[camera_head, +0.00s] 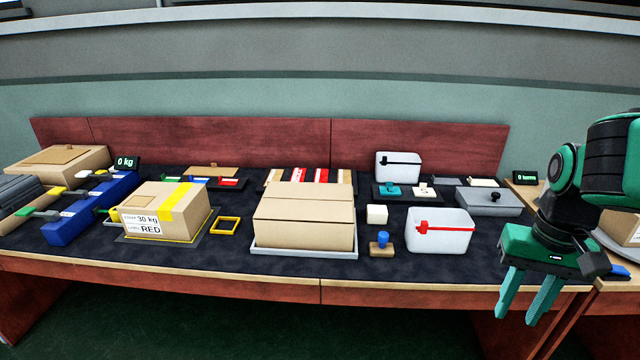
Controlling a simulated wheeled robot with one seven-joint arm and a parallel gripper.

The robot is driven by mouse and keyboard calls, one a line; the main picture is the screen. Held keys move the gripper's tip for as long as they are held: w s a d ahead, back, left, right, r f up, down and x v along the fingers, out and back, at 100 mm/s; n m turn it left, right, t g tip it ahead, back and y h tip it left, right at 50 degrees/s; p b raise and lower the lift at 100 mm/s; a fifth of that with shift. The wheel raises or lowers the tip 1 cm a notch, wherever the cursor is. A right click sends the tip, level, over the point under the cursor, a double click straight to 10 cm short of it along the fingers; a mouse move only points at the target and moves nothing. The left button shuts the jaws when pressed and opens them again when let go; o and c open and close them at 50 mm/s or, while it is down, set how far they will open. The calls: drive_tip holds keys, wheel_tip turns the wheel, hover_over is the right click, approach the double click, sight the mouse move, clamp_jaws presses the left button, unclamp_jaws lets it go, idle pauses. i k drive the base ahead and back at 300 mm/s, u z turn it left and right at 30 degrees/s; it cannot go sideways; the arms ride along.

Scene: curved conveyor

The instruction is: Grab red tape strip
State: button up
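Red strips (321,175) lie among white and tan strips behind the large closed cardboard box (302,225), at the back middle of the table. The box hides their near ends. A small red piece (229,183) also lies on a dark plate further left; I cannot tell whether it is tape. My gripper (519,316) is at the right, in front of the table's near edge. Its two green fingers point down, apart and empty. It is far to the right of the red strips and nearer to the camera.
A yellow-taped box (167,214) labelled "30 kg" and "RED" stands at left, beside a yellow frame (224,226). White bins, one with a red handle (440,228), a stamp (381,243) and a grey case (489,200) occupy the right. A wooden backboard (270,143) closes the back.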

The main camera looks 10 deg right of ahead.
sight(321, 175)
drive_tip(key=u, duration=0.05)
drive_tip(key=k, duration=0.55)
drive_tip(key=u, duration=0.25)
drive_tip(key=i, duration=1.75)
drive_tip(key=z, duration=0.4)
